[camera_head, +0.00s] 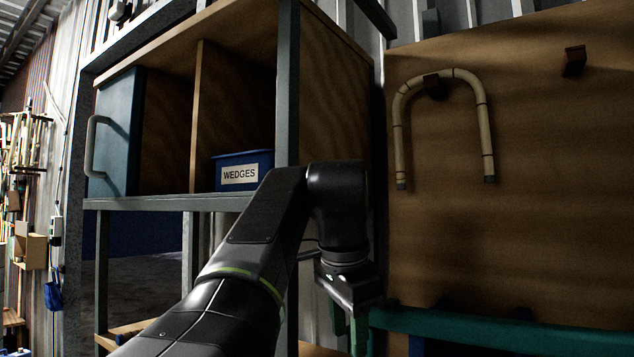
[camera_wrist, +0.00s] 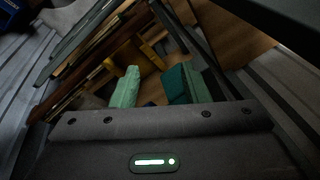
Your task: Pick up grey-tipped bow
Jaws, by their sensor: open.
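The grey-tipped bow (camera_head: 443,78) is a pale rattan rod bent into an upside-down U, with dark bands and grey ends. It hangs over a dark peg on the wooden board, to the upper right of my gripper in the head view. My gripper (camera_head: 346,318) points down in front of the gap between the shelf unit and the board, well below and left of the bow. In the wrist view its green fingers (camera_wrist: 150,88) are apart with nothing between them. The bow is not seen in the wrist view.
A blue bin labelled WEDGES (camera_head: 243,170) sits in the open shelf unit (camera_head: 197,118), whose blue door (camera_head: 115,135) stands at the left. The wooden board (camera_head: 560,200) has an empty peg (camera_head: 574,61) at upper right. A green rail (camera_head: 500,328) runs below the board.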

